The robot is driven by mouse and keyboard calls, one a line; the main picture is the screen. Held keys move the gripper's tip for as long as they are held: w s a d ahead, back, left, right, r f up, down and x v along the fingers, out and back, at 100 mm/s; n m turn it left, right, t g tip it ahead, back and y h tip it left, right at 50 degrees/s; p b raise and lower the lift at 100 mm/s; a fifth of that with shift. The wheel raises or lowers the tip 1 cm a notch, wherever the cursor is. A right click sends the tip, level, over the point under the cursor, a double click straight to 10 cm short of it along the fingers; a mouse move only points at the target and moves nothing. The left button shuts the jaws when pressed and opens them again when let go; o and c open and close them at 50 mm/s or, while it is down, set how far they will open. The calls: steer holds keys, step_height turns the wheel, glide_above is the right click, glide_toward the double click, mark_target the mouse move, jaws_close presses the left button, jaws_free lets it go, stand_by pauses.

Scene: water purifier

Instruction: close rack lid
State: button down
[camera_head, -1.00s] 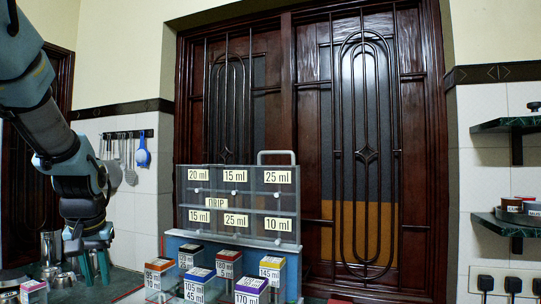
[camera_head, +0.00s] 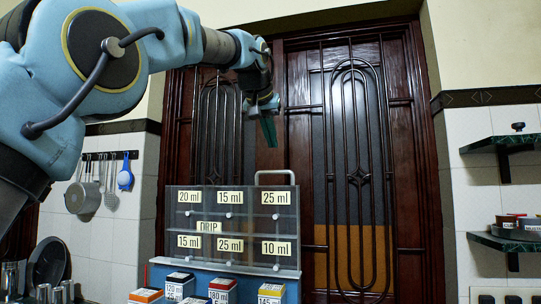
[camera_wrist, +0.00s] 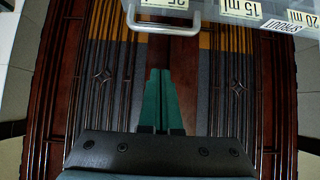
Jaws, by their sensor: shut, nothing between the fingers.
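The rack lid (camera_head: 232,228) is a clear panel with a grey frame and several millilitre labels. It stands upright at the back of the blue rack (camera_head: 215,274). Its grey loop handle (camera_head: 275,174) sticks up at the top right; the handle also shows at the top of the wrist view (camera_wrist: 165,30). My gripper (camera_head: 270,142) is above the handle in the head view, fingers pointing down, apart from the lid. In the wrist view its green fingers (camera_wrist: 160,73) are together and empty, just below the handle in the picture. The rack's lower front is cut off.
Several labelled boxes (camera_head: 180,287) stand in front of the lid. Dark wooden doors (camera_head: 350,150) are behind it. Utensils hang on the left wall above metal cups (camera_head: 55,292). Green shelves (camera_head: 505,243) are on the right wall. The space above the lid is open.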

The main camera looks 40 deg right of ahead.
steer(key=d+f, duration=0.1)
steer(key=f, duration=0.1)
steer(key=w+d+f+p, duration=0.1)
steer(key=f, duration=0.1)
steer(key=w+d+f, duration=0.1)
steer(key=f, duration=0.1)
steer(key=shift+w+d+f+p, duration=0.1)
steer(key=shift+w+d+p, duration=0.2)
steer(key=shift+d, duration=0.1)
steer(key=shift+s+a+f, duration=0.25)
steer(key=shift+s+a, duration=0.1)
steer(key=shift+a, duration=0.2)
